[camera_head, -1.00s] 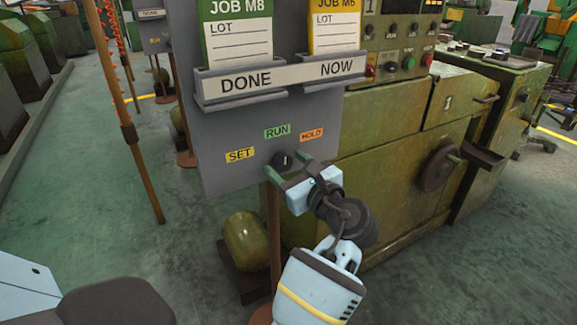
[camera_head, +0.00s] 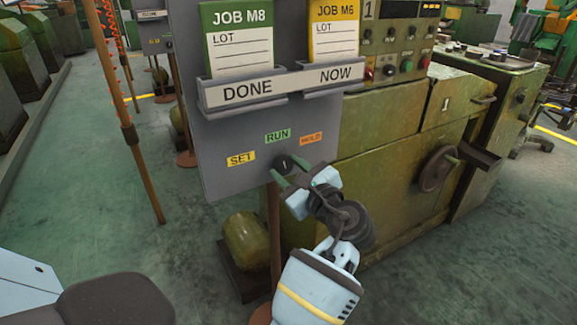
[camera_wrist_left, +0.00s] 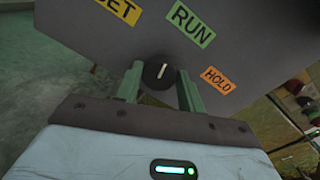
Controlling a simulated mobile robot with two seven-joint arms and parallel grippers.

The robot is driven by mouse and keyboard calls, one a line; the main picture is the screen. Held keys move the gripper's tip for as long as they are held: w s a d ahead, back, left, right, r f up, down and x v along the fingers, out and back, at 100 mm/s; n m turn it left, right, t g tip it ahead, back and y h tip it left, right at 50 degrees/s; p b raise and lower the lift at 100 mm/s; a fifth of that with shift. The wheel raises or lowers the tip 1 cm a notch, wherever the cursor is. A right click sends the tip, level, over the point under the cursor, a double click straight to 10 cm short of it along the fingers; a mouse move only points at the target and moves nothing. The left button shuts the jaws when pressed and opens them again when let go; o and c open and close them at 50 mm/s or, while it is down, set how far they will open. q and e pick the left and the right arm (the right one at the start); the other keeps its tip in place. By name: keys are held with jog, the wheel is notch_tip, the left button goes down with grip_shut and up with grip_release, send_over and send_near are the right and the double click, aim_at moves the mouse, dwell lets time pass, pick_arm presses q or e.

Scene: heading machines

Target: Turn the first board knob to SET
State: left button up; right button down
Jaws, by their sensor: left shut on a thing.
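The board knob (camera_head: 283,162) is a small black dial with a white mark, low on the grey board. It also shows in the left wrist view (camera_wrist_left: 158,71), where the mark points up and slightly right, roughly towards RUN. The yellow SET label (camera_head: 240,158) is left of it, the green RUN label (camera_head: 277,136) above, the orange HOLD label (camera_head: 311,139) to the upper right. My left gripper (camera_head: 289,168) has its green fingers on either side of the knob, shut on it. My right gripper is not in view.
The board (camera_head: 220,175) carries a DONE/NOW holder with job cards (camera_head: 238,40). A green machine (camera_head: 400,140) with a handwheel (camera_head: 437,170) stands close behind on the right. A brown post (camera_head: 143,175) stands at left.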

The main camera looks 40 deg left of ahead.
pick_arm(q)
jog(key=shift+r+n+p, duration=0.15)
jog(key=shift+n+p, duration=0.25)
jog(key=shift+n, duration=0.5)
jog(key=n, duration=0.2)
jog(key=shift+n+p, duration=0.35)
jog(key=shift+n, duration=0.05)
jog(key=n, duration=0.4)
jog(key=shift+s+h, duration=0.1)
jog(key=shift+h, duration=0.2)
jog(key=shift+n, duration=0.3)
jog(key=o, duration=1)
